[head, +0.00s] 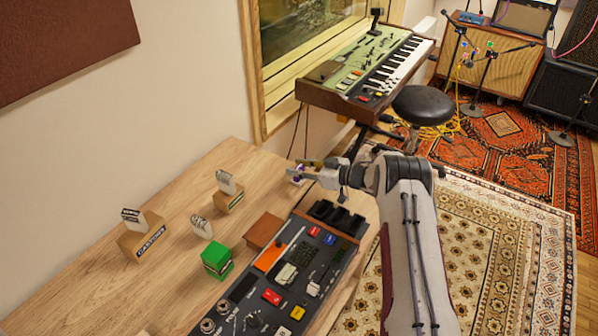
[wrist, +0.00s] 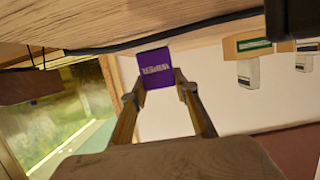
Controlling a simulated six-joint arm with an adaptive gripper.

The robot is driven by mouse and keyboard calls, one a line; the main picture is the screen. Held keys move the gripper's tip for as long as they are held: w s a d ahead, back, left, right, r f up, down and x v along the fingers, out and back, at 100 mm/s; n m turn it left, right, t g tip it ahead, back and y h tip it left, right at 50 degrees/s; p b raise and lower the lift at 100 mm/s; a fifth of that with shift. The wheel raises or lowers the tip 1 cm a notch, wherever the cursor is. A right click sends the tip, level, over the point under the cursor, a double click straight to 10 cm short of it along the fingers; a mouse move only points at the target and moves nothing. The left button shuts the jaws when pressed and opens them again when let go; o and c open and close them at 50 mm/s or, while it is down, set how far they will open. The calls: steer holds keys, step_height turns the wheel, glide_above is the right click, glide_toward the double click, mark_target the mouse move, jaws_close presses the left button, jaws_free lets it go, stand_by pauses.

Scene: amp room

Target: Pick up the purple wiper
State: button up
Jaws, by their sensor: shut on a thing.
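The purple wiper (wrist: 156,68) is a small purple block with white lettering on its face. In the wrist view it sits between the two fingertips of my gripper (wrist: 158,90), which touch it from both sides. In the head view my gripper (head: 304,172) is over the far right end of the wooden table (head: 180,290), shut on the wiper.
A dark control panel (head: 262,290) with coloured buttons lies along the table's near side. A green block (head: 216,263), a brown block (head: 263,231) and wooden blocks (head: 142,240) with pale pieces stand to the left. A keyboard (head: 375,68) and a black stool (head: 422,105) are beyond the table.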

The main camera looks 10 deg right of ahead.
mark_target(299, 167)
steer(key=shift+r, duration=0.15)
steer(key=shift+r, duration=4.85)
